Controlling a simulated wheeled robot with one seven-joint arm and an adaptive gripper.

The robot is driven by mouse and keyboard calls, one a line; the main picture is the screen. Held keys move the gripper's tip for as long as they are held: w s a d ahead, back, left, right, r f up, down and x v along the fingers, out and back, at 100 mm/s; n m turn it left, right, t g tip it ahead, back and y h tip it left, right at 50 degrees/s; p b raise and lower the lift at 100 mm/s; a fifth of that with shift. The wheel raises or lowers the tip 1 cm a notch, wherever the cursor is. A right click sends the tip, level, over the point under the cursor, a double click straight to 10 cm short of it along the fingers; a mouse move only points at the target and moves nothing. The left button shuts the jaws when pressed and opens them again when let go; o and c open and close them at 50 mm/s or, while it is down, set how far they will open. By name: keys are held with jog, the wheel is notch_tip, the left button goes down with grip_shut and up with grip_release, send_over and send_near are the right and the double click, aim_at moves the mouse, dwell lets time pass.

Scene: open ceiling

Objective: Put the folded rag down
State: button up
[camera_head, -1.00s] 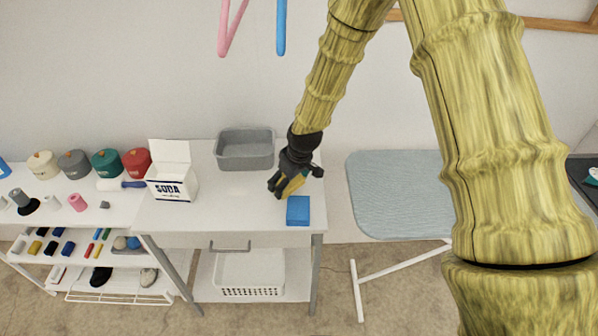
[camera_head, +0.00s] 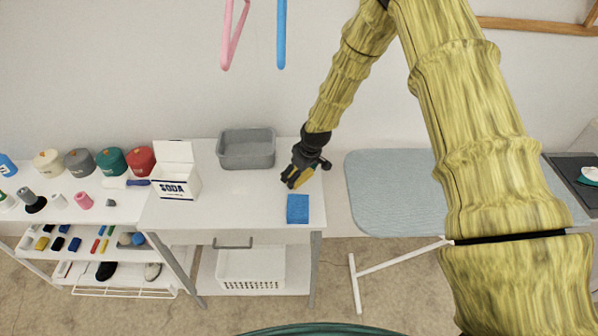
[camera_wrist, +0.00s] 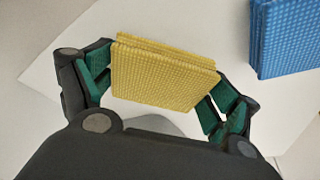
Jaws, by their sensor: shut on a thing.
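A yellow, waffle-textured folded rag (camera_wrist: 160,78) is held between the two green-padded fingers of my gripper (camera_wrist: 158,90) in the wrist view. In the head view my gripper (camera_head: 296,178) is over the right part of the white table (camera_head: 225,205), and the yellow rag (camera_head: 291,176) shows small at its fingers. I cannot tell whether the rag touches the table. A blue folded rag (camera_head: 297,209) lies on the table near its front right corner, just in front of my gripper. It also shows at the top right of the wrist view (camera_wrist: 288,38), apart from the yellow rag.
A grey basin (camera_head: 246,150) stands at the back of the table. A white SODA box (camera_head: 177,178) stands at its left. The middle of the table is clear. An ironing board (camera_head: 390,195) stands to the right. A shelf with canisters (camera_head: 110,161) is at the left.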

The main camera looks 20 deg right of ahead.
jog(key=shift+f, duration=0.25)
jog(key=o, duration=1.1)
jog(key=shift+r, duration=0.25)
jog(key=shift+r, duration=0.25)
jog(key=shift+b+v, duration=2)
jog(key=shift+v, duration=3.7)
jog(key=shift+s, duration=0.15)
